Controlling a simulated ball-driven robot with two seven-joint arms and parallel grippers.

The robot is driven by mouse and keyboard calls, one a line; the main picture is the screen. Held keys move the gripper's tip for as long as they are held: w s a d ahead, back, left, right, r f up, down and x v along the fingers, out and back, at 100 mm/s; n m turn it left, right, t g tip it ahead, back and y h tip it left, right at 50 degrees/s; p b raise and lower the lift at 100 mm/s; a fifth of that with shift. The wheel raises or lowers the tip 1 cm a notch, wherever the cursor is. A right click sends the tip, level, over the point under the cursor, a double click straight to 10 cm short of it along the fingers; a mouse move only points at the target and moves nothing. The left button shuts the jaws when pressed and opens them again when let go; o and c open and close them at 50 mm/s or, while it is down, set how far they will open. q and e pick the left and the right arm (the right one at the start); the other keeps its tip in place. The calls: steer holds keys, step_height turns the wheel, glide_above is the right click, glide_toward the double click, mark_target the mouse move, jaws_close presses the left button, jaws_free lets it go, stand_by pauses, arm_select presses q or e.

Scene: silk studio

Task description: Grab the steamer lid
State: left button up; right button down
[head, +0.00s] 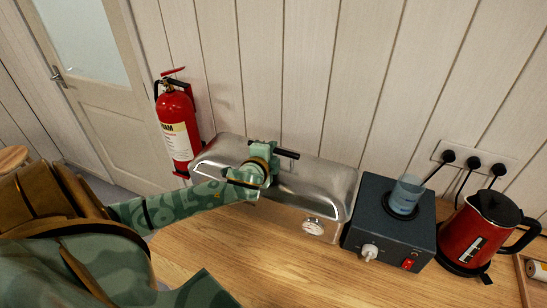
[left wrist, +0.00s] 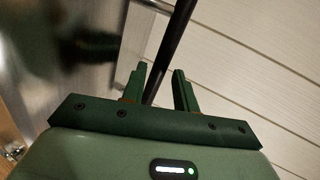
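The steamer is a long, shiny metal box against the wall in the head view. Its domed lid (head: 325,183) is on it, with a dial on the front. A black bar handle (head: 288,153) runs along the lid's top; much of it is hidden behind my left gripper. My left gripper (head: 268,150) is over the lid at this handle. In the left wrist view the two green fingers (left wrist: 160,88) are apart. The black handle (left wrist: 172,45) passes between them, with a gap to the right finger. My right gripper is not in view.
Right of the steamer stands a dark blue hotplate box (head: 385,235) with a blue beaker (head: 406,194) on it, then a red kettle (head: 480,232) and wall plugs (head: 473,160). A red fire extinguisher (head: 178,128) is at the left. The wooden tabletop (head: 290,270) in front is clear.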

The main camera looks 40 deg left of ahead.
arm_select(q)
steer(key=x, duration=0.5)
steer(key=shift+a+f, duration=0.15)
steer(key=shift+a, duration=0.1)
steer(key=shift+s, duration=0.1)
jaws_close()
steer(key=shift+d, duration=0.1)
stand_by(0.9)
